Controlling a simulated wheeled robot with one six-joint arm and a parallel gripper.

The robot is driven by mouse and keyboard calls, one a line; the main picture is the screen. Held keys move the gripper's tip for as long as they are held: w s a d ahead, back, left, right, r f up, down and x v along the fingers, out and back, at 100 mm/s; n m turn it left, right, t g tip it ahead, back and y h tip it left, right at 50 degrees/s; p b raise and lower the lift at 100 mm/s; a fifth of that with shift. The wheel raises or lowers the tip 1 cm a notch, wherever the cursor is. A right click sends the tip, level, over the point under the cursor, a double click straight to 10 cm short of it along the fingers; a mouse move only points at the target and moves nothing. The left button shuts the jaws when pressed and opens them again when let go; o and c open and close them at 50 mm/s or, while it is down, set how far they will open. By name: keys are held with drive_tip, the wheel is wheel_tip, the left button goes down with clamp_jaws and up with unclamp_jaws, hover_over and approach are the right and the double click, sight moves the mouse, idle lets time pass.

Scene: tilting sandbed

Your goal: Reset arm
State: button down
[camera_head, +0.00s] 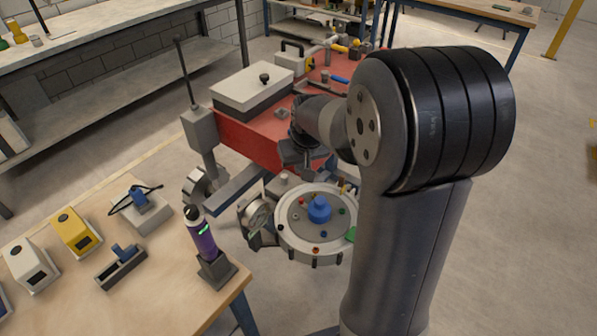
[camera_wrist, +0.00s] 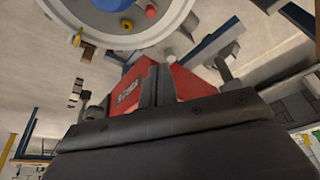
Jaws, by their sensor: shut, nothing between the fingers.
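My gripper (camera_head: 298,160) hangs at the end of my folded arm, in front of the red cabinet (camera_head: 262,147) and above the far side of the round sandbed. In the wrist view its two dark fingers (camera_wrist: 158,86) stand side by side, shut, with nothing held between them. The round grey sandbed (camera_head: 283,232) has a blue knob (camera_head: 319,208) at its middle and several small coloured pieces on top. Its rim also shows upside down at the top of the wrist view (camera_wrist: 120,40). My arm hides part of its right side.
A wooden bench (camera_head: 170,270) at lower left carries a purple bottle (camera_head: 203,238) in a dark holder, and yellow and white devices. A grey-lidded box (camera_head: 252,90) sits on the red cabinet. A dark upright post (camera_head: 186,75) stands left of it. Open floor lies at right.

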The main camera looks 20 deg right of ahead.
drive_tip(key=shift+s+r, duration=0.1)
drive_tip(key=shift+r, duration=0.25)
